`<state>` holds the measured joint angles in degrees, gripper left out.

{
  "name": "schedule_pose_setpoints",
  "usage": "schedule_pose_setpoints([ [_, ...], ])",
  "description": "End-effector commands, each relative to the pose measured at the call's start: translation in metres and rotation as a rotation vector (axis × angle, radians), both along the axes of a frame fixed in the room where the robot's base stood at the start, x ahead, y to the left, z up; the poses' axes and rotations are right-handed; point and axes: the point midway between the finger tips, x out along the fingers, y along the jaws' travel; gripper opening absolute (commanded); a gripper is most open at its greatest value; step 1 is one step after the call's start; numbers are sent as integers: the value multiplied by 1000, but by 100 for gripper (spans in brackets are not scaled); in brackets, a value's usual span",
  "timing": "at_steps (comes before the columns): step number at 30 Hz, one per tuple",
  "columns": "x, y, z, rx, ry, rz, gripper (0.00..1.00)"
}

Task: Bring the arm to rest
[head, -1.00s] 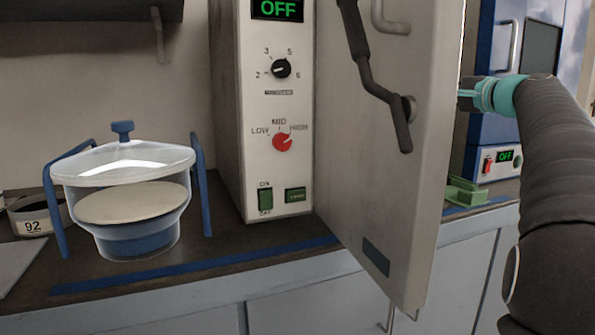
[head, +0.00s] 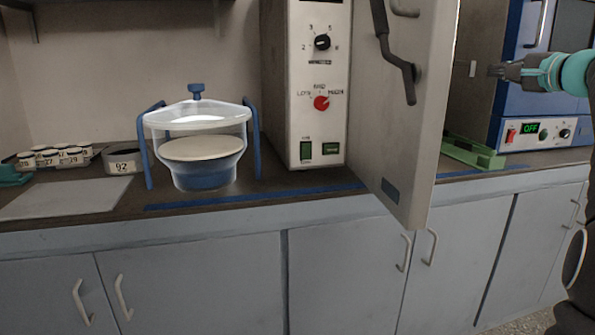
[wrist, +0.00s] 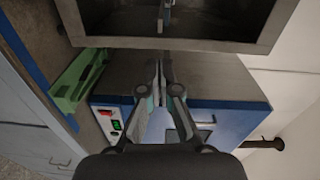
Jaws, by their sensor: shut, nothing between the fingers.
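My gripper (head: 497,71) is at the upper right of the head view, right of the open door and in front of the blue instrument's side. It is shut and empty, held in the air above the counter. In the wrist view its fingers (wrist: 161,68) point up the picture and are together. My arm runs out of the head view at the right edge.
The white control cabinet (head: 275,85) has its door (head: 433,120) swung open toward me. The blue instrument (head: 535,105) shows "OFF". A green holder (head: 470,153) lies beside it. A lidded clear vessel (head: 205,150) stands left on the counter (head: 330,197).

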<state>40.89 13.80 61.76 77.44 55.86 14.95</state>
Motion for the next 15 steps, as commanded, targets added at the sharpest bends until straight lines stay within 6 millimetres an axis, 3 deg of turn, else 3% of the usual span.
schedule_pose_setpoints([
  [8,7,-11,-60,-73,125,-25,0],
  [15,-8,-15,-137,-185,306,-39,0],
])
